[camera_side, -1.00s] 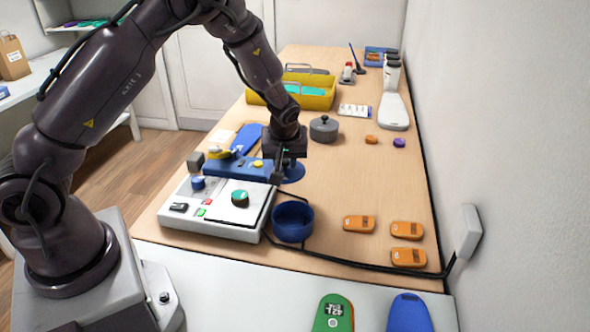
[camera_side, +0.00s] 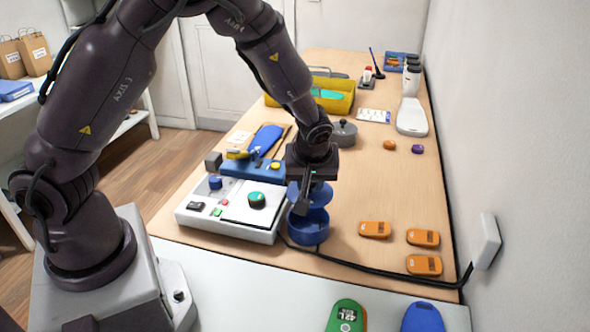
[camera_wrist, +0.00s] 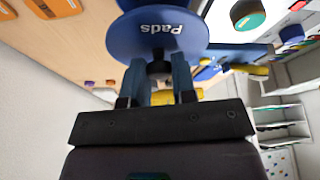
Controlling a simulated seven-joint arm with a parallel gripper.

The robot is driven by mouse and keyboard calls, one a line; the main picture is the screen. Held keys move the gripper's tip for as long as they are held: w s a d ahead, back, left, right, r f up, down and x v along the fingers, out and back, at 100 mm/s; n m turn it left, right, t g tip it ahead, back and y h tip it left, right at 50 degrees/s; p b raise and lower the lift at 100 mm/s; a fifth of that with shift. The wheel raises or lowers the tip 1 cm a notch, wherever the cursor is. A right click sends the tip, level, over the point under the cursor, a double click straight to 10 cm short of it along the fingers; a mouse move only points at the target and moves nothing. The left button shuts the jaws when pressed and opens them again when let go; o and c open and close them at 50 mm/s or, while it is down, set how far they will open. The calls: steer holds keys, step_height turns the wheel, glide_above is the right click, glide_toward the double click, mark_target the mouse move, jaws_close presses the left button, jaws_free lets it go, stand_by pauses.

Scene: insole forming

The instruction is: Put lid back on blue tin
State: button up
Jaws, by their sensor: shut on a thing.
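The round blue lid, marked "Pads", shows in the wrist view (camera_wrist: 150,35), with its dark knob between my two fingers. My gripper (camera_wrist: 158,72) is shut on that knob. In the side view my gripper (camera_side: 306,183) holds the lid (camera_side: 318,196) above the open blue tin (camera_side: 309,228). The lid looks roughly level, and a gap shows the tin's inside below it. The tin stands on the table beside the white control box. In the wrist view the lid hides most of the tin.
The white control box (camera_side: 222,222) with a green knob is just left of the tin. Several orange devices (camera_side: 374,229) lie to the right. A black cable (camera_side: 380,277) runs along the front. A grey lidded pot (camera_side: 343,133) stands behind my gripper.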

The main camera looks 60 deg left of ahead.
mark_target(310, 195)
steer(key=shift+f, duration=2.95)
steer(key=shift+f, duration=0.15)
steer(key=o, duration=1.5)
steer(key=shift+c, duration=0.2)
steer(key=shift+r, duration=2.5)
steer(key=shift+c, duration=0.4)
jaws_close()
